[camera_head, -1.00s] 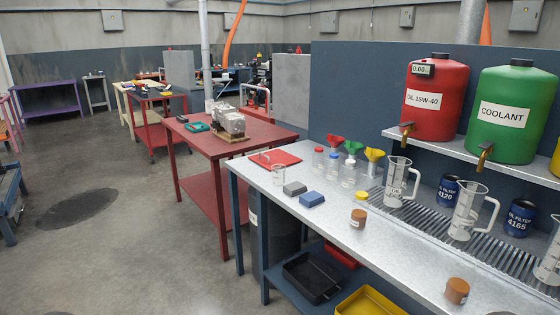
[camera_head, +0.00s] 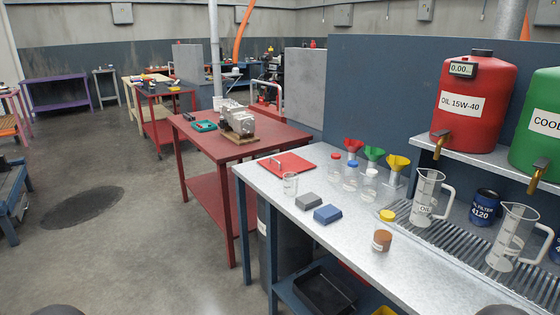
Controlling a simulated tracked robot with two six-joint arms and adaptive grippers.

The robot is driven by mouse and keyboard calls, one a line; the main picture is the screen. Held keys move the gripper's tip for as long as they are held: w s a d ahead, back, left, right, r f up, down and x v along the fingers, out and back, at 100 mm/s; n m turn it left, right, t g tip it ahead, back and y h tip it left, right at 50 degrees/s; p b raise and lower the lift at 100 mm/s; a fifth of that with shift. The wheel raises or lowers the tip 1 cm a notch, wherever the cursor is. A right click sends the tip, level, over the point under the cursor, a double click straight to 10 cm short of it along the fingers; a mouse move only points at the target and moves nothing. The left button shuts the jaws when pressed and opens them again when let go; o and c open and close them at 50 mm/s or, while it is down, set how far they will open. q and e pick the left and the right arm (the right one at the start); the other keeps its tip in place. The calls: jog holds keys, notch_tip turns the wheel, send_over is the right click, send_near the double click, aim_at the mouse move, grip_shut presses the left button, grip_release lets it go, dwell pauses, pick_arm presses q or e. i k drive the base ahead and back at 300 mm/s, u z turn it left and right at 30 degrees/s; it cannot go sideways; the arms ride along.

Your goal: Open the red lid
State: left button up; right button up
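A flat red lid (camera_head: 290,164) with a small pale handle (camera_head: 275,162) lies closed on the left end of the grey metal workbench (camera_head: 305,235). A small bottle (camera_head: 333,171) with a red cap stands to the right of it. Neither gripper shows in the head view. Only dark rounded shapes poke in at the bottom edge, and I cannot tell what part they are.
A clear beaker (camera_head: 290,184), a grey block (camera_head: 311,201) and a blue block (camera_head: 328,214) stand in front of the lid. Coloured funnels (camera_head: 373,154) and measuring jugs (camera_head: 426,197) are to the right. A red table (camera_head: 215,150) stands behind left. Floor at left is open.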

aim_at(286, 160)
jog(key=z, duration=0.2)
jog(key=k, duration=0.5)
jog(key=u, duration=0.35)
jog(key=i, duration=0.8)
jog(key=u, duration=0.55)
jog(key=i, duration=1.8)
jog(key=z, duration=0.3)
